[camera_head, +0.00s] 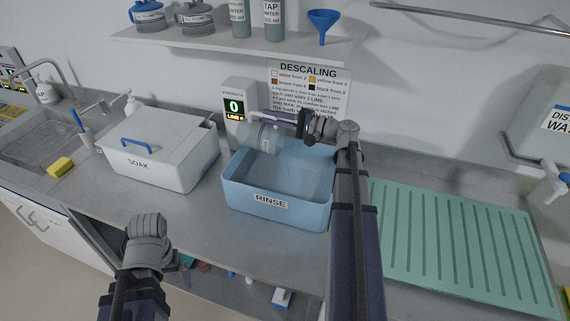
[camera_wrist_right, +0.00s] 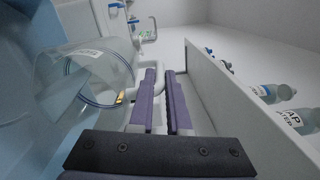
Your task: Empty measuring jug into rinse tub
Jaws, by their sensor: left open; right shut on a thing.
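The clear measuring jug (camera_head: 268,138) hangs over the back of the blue rinse tub (camera_head: 262,205) in the head view. It looks tipped on its side. My right gripper (camera_head: 285,117) is shut on its handle; the jug and a white label also show in the right wrist view (camera_wrist_right: 100,75), with the purple fingers (camera_wrist_right: 160,100) around the handle. I cannot tell whether liquid is in the jug. The tub has a pale blue, watery-looking inside. My left gripper (camera_head: 183,265) is low at the counter's front edge, mostly hidden by its own wrist, away from the tub.
A white soak box (camera_head: 165,150) with a blue-handled lid stands left of the tub. A display unit (camera_head: 238,100) stands behind it, under a shelf (camera_head: 230,48) with bottles and a funnel. A green drain mat (camera_head: 455,240) lies right, empty. A yellow sponge (camera_head: 61,167) is far left.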

